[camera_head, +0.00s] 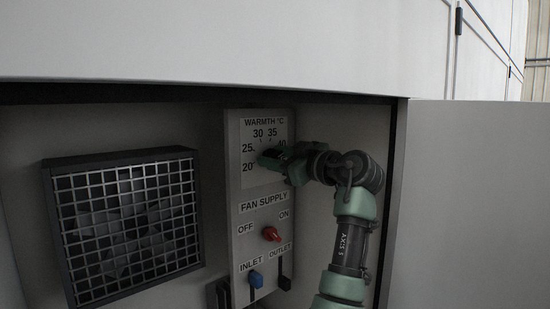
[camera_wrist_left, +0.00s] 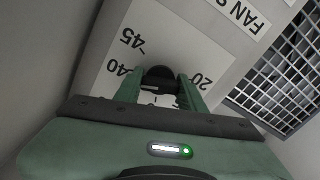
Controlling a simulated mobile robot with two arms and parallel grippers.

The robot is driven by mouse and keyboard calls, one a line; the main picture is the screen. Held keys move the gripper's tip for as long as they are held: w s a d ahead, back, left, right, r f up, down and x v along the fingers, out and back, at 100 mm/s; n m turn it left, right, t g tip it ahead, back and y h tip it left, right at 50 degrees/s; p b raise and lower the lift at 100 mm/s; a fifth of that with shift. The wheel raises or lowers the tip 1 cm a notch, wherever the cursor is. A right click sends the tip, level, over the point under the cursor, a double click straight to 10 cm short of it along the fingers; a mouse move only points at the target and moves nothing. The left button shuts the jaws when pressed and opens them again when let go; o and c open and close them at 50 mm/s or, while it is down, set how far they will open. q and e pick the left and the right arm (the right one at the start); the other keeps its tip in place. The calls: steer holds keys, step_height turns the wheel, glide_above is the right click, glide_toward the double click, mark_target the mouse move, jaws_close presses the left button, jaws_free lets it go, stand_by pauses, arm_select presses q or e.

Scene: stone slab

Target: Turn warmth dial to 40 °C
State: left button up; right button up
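The warmth dial (camera_wrist_left: 160,76) is a dark round knob on a white scale plate marked 20 to 45. It is mostly hidden by my left gripper (camera_head: 270,157) in the head view. In the left wrist view the two green fingers of my left gripper (camera_wrist_left: 160,92) stand on either side of the dial, close against its edges. The 40 and 45 marks show at the left, and 20 at the right. The dial's pointer cannot be made out clearly. My right gripper is not in view.
Below the dial on the panel (camera_head: 234,190) are a red fan supply switch (camera_head: 271,234), a blue inlet lever (camera_head: 256,280) and a dark outlet lever (camera_head: 284,282). A fan grille (camera_head: 125,225) is at the left. The cabinet's wall edge (camera_head: 397,190) stands right of my arm.

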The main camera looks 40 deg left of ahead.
arm_select(q)
steer(key=o, duration=0.4)
steer(key=shift+o, duration=0.2)
steer(key=shift+d, duration=0.1)
steer(key=shift+d+f, duration=0.15)
steer(key=shift+d, duration=0.2)
steer(key=d+b, duration=0.2)
steer(key=d, duration=0.5)
steer(key=shift+s, duration=0.35)
